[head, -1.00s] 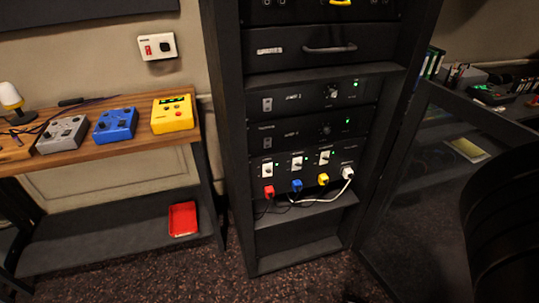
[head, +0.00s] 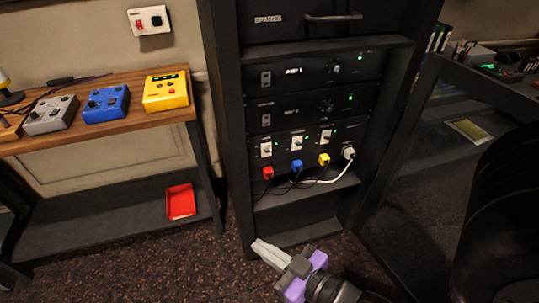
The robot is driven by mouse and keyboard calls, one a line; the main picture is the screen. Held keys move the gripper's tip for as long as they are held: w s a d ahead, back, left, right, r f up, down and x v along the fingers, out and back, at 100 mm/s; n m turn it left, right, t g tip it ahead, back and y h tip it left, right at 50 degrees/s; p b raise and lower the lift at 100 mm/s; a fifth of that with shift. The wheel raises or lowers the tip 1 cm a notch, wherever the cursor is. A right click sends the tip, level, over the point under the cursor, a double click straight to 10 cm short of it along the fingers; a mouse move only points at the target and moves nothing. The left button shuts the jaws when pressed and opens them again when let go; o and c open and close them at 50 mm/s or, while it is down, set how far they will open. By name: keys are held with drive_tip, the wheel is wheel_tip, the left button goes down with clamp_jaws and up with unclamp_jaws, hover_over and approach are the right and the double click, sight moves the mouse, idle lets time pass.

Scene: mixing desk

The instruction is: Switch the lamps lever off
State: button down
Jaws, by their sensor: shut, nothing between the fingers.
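A panel low in the black rack carries three white levers: a left one (head: 266,150), a middle one (head: 297,144) and a right one (head: 326,137). Green lights glow near them. Their labels are too small to read, so I cannot tell which is the lamps lever or which way each is set. Red (head: 267,172), blue (head: 296,166), yellow (head: 323,159) and white (head: 348,153) plugs sit below the levers. My gripper (head: 258,246) is shut and empty, low in front of the rack's base, well below the levers and touching none of them.
The black rack (head: 232,130) has side posts and two units above the panel with small switches and knobs. A wooden bench (head: 150,116) with grey, blue and yellow boxes stands left. A red tray (head: 181,202) lies on its lower shelf. A dark chair (head: 500,220) stands right.

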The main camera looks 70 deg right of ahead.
drive_tip(key=w+d+f+m+g+h+b, duration=0.1)
drive_tip(key=w+d+f+m+h, duration=0.15)
drive_tip(key=d, duration=0.45)
drive_tip(key=w+d+f+m+h+b, duration=0.1)
drive_tip(key=w+d+h, duration=0.1)
drive_tip(key=w+d, duration=0.35)
drive_tip(key=m+g+h+b, duration=0.2)
drive_tip(key=m+g+h, duration=0.1)
approach(268, 151)
drive_tip(key=s+r, duration=0.1)
drive_tip(key=r, duration=0.1)
drive_tip(key=shift+a+f, duration=0.15)
drive_tip(key=shift+a, duration=0.35)
drive_tip(key=x, duration=1)
drive_tip(key=shift+f+b, duration=0.15)
drive_tip(key=shift+b, duration=0.15)
drive_tip(key=shift+f+h+b, duration=0.15)
drive_tip(key=shift+h+b, duration=0.1)
drive_tip(key=shift+b, duration=0.15)
drive_tip(key=shift+s+b, duration=0.1)
drive_tip(key=shift+b, duration=0.4)
